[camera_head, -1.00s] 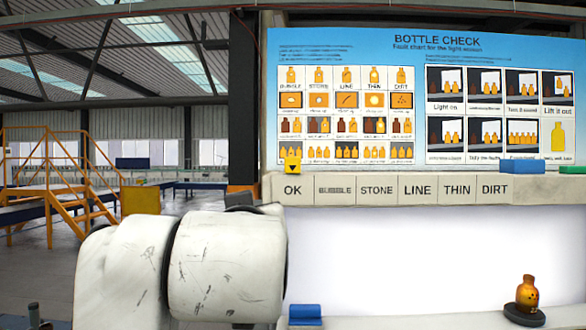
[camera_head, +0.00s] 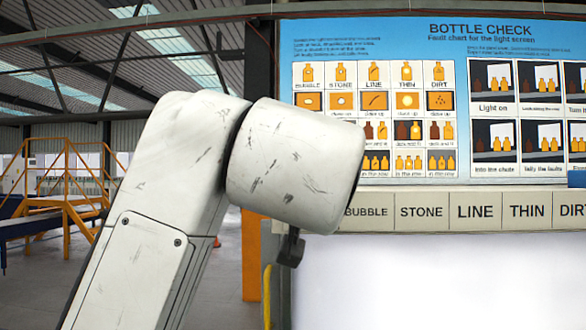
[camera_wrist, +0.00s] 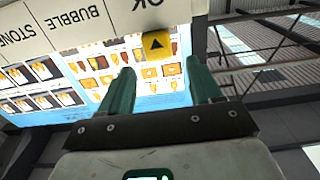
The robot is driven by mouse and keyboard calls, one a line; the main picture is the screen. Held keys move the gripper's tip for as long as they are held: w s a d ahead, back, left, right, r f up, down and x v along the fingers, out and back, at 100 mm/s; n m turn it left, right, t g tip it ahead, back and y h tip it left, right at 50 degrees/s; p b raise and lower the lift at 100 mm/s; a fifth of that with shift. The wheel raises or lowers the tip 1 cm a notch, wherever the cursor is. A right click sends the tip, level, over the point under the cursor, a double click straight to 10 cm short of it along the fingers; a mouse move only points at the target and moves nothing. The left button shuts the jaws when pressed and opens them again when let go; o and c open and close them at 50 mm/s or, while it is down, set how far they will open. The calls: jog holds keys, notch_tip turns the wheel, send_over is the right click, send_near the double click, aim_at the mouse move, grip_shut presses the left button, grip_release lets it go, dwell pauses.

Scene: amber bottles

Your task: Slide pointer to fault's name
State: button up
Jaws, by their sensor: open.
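The yellow pointer (camera_wrist: 156,45), with a black triangle, shows upside down in the wrist view beside the OK label (camera_wrist: 148,6). My gripper (camera_wrist: 160,70) is open, its two green fingers apart and empty. The pointer appears between and beyond the fingertips; the remaining distance is hard to tell. In the head view my arm hides the pointer and OK. The label strip there shows BUBBLE (camera_head: 367,212), partly covered, then STONE (camera_head: 421,212), LINE (camera_head: 475,212), THIN (camera_head: 527,211) and DIRT (camera_head: 572,210), cut by the edge. No bottle under test is in view now.
The fault chart (camera_head: 375,50) stands above the label strip. A white screen (camera_head: 430,280) lies below it. Yellow railings and stairs (camera_head: 65,190) stand at the far left. A dark post and yellow upright are close behind my arm.

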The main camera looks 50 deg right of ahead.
jog(key=p+x, duration=0.2)
jog(key=x, duration=0.7)
jog(key=shift+w+d, duration=0.1)
jog(key=shift+d, duration=0.05)
grip_shut()
dwell(0.3)
